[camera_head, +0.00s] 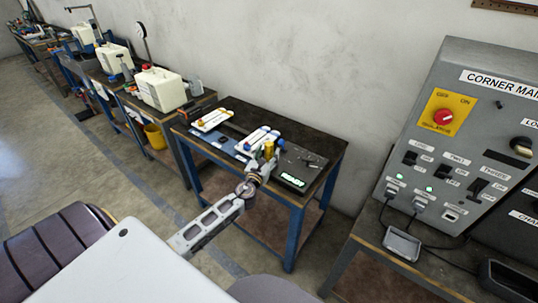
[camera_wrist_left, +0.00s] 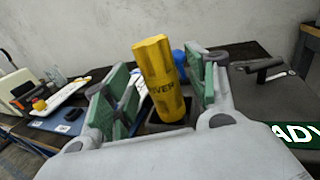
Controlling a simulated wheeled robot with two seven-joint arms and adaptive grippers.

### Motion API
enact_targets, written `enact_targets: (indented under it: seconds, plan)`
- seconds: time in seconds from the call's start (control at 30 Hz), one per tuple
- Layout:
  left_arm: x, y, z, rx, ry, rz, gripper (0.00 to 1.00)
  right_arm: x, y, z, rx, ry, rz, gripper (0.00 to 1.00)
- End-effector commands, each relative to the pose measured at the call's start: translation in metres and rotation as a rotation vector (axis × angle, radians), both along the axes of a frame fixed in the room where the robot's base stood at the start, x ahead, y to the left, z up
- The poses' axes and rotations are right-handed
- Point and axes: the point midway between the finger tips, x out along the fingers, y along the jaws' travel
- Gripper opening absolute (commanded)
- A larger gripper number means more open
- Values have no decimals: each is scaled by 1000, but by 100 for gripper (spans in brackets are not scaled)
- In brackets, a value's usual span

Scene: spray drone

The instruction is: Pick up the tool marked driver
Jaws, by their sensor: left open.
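The tool marked driver is a thick yellow handle (camera_wrist_left: 160,78) standing nearly upright in the left wrist view, with part of its dark lettering readable as "VER". Its lower end goes into a dark holder or opening. My left gripper (camera_wrist_left: 160,98) is open, with a green-padded finger on each side of the handle and gaps between. In the head view the yellow handle (camera_head: 268,149) shows at the tip of my left gripper (camera_head: 262,164), over the dark table (camera_head: 318,150). My right gripper is not in view.
A white tray (camera_head: 212,120) and blue items (camera_head: 266,134) are on the table. A grey control panel (camera_head: 455,130) stands right. The wall is behind.

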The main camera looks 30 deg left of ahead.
Motion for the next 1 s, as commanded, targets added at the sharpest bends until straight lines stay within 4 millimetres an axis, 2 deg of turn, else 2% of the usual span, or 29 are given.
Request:
enact_targets:
  seconds: [0.13, 0.33, 0.87, 1.0]
  plan:
    - [12, 3, 1, 0, -1, 0, 57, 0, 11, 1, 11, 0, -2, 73]
    - [21, 5, 1, 0, -1, 0, 57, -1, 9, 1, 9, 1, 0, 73]
    - [22, 5, 0, 0, 0, 0, 57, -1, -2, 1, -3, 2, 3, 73]
    - [22, 5, 0, 0, 0, 0, 39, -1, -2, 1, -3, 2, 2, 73]
